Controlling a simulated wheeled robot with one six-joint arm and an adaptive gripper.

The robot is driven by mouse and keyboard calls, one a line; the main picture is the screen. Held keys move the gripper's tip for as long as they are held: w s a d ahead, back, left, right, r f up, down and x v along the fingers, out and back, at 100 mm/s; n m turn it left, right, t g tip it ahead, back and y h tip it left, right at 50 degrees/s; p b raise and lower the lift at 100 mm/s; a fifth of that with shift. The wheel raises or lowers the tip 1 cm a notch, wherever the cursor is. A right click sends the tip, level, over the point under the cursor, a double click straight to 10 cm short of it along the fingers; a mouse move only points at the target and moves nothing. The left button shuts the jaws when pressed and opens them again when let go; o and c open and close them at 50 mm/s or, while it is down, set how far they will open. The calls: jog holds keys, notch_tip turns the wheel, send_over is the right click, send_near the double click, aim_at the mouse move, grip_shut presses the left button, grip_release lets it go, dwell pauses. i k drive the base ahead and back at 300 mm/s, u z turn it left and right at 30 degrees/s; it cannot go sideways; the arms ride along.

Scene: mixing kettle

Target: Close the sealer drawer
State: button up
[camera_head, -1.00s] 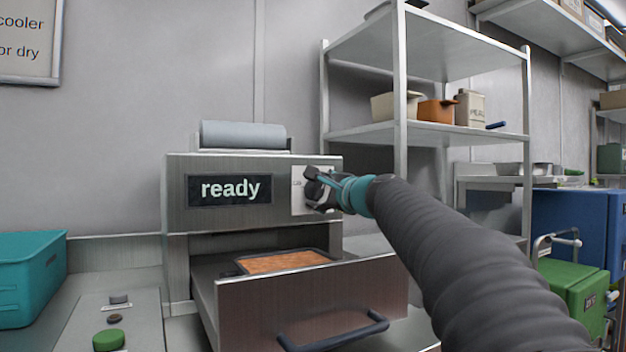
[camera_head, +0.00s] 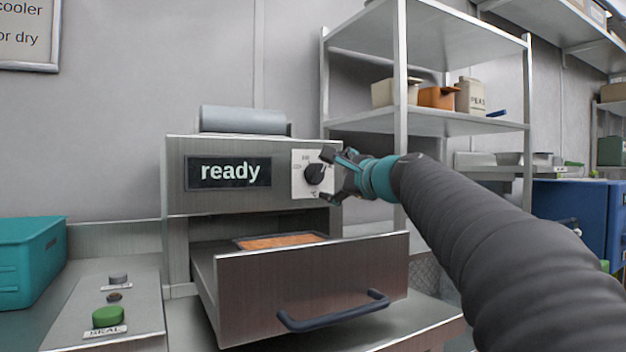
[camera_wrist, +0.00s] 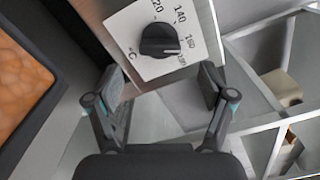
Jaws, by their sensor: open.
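The sealer (camera_head: 225,150) is a steel box with a screen reading "ready" and a black dial (camera_head: 315,173) on a white plate. Its drawer (camera_head: 330,276) is pulled out, with a dark handle (camera_head: 335,312) on the front. A tray with orange food (camera_head: 280,241) sits inside the drawer. My gripper (camera_head: 335,172) is in front of the sealer's upper right, beside the dial and above the drawer. In the wrist view, my gripper's fingers (camera_wrist: 160,88) are spread apart with the dial (camera_wrist: 160,40) ahead between them, and nothing is held. The tray food (camera_wrist: 22,80) shows at left.
A control panel (camera_head: 135,295) with a green SEAL button (camera_head: 109,316) lies left of the sealer. A teal bin (camera_head: 30,262) stands at far left. A metal shelf (camera_head: 440,122) with containers stands behind my arm on the right.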

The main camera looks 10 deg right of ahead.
aim_at(258, 295)
jog(key=k, duration=1)
